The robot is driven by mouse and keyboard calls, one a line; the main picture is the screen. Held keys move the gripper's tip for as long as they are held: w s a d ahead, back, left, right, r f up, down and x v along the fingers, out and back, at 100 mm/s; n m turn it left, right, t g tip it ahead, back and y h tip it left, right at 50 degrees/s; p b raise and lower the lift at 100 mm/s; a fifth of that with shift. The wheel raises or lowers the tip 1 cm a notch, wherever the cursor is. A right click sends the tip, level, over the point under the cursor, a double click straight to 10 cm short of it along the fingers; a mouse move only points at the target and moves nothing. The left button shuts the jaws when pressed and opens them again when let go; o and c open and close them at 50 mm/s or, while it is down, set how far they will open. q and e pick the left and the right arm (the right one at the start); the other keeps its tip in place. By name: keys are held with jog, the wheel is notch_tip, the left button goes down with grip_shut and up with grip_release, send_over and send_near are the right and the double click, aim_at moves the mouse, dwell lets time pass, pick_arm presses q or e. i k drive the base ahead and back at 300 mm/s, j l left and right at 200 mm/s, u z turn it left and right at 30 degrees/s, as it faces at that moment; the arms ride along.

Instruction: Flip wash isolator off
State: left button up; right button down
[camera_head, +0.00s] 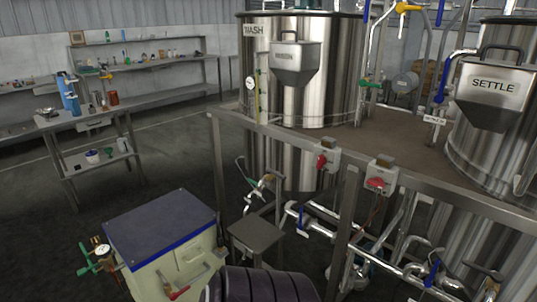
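Two grey isolator boxes with red handles are mounted on the front rail of the tank platform. The left isolator (331,157) sits below the steel tank (340,75) whose sign seems to read WASH, partly cut at its left edge. Its red handle (321,161) looks upright. The right isolator (384,169) is a little further right, and its red handle (375,183) looks closer to level. Any lettering on the small plates above them is too small to read, so which box is the wash isolator cannot be confirmed. Neither of my grippers shows.
A second tank (470,150) stands right, with a SETTLE hopper (494,92). Pipes with blue-handled valves (302,222) run below the platform. A blue-lidded cabinet (160,227), a small grey stand (255,234) and a dark ribbed drum (262,288) occupy the front.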

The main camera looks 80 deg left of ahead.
aim_at(321, 160)
jog(key=u, duration=2.25)
